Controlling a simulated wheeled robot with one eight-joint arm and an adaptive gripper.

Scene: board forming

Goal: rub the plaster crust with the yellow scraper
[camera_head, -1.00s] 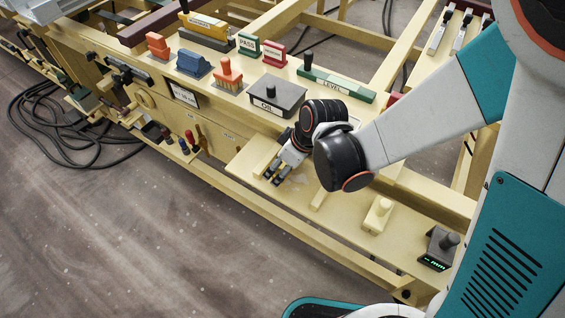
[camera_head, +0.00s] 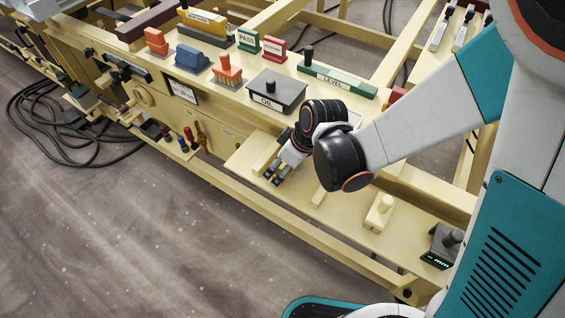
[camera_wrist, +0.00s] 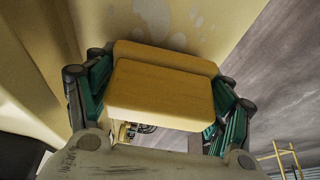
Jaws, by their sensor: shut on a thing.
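The yellow scraper (camera_wrist: 160,95) is a block with rounded edges, large in the middle of the wrist view. My gripper (camera_wrist: 158,98) is shut on it, with dark green finger links on both sides. Pale, blotchy spots that look like the plaster crust (camera_wrist: 168,14) lie on the cream board just beyond the scraper's far edge. Whether the scraper touches them cannot be told. In the head view my gripper (camera_head: 273,177) is low over the cream board at the bench front; the scraper cannot be made out there.
A grey OIL box (camera_head: 276,92) stands behind my gripper. An orange brush (camera_head: 228,72), a blue block (camera_head: 192,60) and a green LEVEL tool (camera_head: 338,83) stand along the bench. A cream knobbed block (camera_head: 380,211) and a dark device (camera_head: 441,247) are at right.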

